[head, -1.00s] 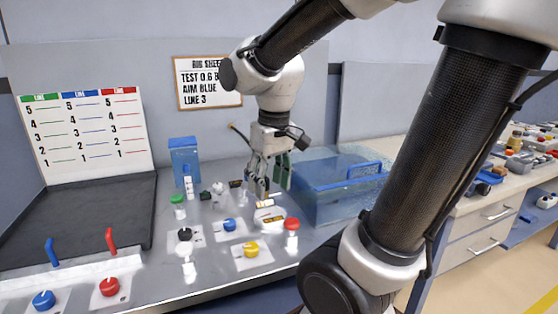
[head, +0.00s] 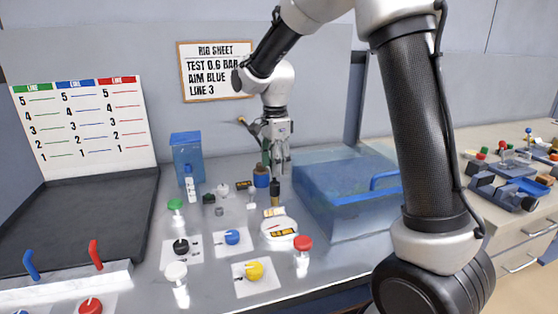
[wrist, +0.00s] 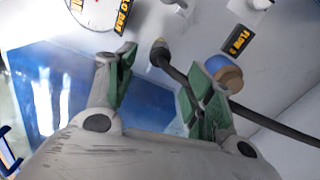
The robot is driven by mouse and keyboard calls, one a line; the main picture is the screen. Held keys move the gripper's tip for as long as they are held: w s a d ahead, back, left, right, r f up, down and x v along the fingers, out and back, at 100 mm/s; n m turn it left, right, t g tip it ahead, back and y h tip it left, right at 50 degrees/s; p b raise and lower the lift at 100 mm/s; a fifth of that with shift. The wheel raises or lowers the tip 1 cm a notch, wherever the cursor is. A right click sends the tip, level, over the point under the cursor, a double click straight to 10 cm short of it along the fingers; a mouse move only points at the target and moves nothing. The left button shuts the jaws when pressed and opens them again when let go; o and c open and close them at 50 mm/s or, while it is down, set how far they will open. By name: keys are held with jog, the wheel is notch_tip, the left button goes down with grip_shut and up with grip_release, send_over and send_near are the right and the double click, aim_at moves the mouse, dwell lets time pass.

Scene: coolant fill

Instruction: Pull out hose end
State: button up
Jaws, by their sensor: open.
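A dark hose (wrist: 273,124) crosses the right side of the wrist view. In the head view, my gripper (head: 278,166) points down above the back of the bench, left of the blue tank. A small dark upright piece (head: 275,190) shows just below it; I cannot tell whether this is the hose end. Contact between fingers and hose cannot be told.
A round blue-and-tan part (head: 261,177) stands close beside my gripper. A pressure gauge (head: 279,230), several coloured knobs and a red-capped post (head: 302,255) lie nearer the front. The translucent blue tank (head: 340,205) stands to the right. A blue box (head: 186,155) is at back left.

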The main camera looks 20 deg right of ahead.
aim_at(275, 182)
notch_tip(275, 182, down, 7)
jog(key=shift+f, duration=0.1)
dwell(0.3)
jog(key=shift+c, duration=0.3)
jog(key=c, duration=1)
jog(key=o, duration=0.4)
jog(key=shift+c, duration=1.4)
jog(key=shift+r, duration=0.35)
jog(key=shift+r, duration=2.45)
